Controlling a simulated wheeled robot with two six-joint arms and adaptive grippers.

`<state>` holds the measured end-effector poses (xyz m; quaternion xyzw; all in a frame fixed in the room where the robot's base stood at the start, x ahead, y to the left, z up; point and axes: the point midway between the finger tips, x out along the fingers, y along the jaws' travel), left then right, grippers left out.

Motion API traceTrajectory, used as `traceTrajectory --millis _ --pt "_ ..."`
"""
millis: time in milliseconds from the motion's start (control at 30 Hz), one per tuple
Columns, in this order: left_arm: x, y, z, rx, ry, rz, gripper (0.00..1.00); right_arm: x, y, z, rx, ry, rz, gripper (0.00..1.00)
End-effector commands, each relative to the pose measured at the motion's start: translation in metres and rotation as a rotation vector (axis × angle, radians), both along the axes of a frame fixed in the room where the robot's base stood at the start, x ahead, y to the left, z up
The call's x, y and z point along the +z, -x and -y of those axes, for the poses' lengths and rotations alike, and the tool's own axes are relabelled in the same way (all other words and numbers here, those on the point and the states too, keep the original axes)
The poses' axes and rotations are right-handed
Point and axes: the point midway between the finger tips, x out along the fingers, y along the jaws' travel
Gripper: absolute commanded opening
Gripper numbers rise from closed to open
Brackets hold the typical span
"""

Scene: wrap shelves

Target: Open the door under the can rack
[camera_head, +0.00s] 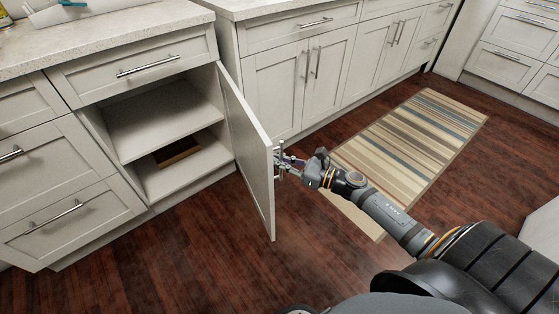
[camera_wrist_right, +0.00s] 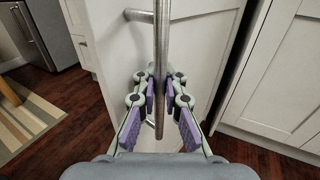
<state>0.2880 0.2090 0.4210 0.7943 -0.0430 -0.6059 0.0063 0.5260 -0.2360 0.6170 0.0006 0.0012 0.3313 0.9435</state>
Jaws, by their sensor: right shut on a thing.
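The white cabinet door (camera_head: 246,150) stands wide open, swung out from its cabinet on hinges at its right side. The open cabinet shows a middle shelf (camera_head: 150,118) and a lower floor. My right gripper (camera_head: 282,166) is at the door's outer face, near its free edge. In the right wrist view my right gripper (camera_wrist_right: 161,92) is shut on the vertical metal door handle (camera_wrist_right: 161,45), with a purple-padded finger on either side of the bar. The can rack cannot be made out. My left gripper is not in view.
A drawer (camera_head: 140,66) above the opening is shut. Closed cabinets (camera_head: 300,85) stand behind the open door. A striped rug (camera_head: 415,140) lies on the dark wooden floor to the right. Bare floor (camera_head: 180,250) lies in front of the open cabinet.

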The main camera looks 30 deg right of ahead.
Motion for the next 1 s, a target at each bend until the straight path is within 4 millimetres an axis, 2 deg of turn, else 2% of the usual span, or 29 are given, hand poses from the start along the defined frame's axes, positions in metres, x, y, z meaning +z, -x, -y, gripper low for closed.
traceTrajectory --millis 33,100,233,633,1000 --pt "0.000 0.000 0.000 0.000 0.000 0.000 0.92 -0.005 0.004 -0.001 0.007 0.003 -0.009 0.00" --pt "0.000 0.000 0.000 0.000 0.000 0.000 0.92 -0.005 0.004 -0.001 0.007 0.003 -0.009 0.14" --pt "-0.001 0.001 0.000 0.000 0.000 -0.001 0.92 -0.004 0.003 -0.001 0.006 0.002 -0.006 0.31" --pt "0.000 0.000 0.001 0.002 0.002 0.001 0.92 -0.002 0.006 0.003 0.005 0.005 -0.004 0.31" --pt "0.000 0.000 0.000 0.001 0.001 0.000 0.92 -0.004 0.046 0.034 0.009 0.007 -0.009 0.31"
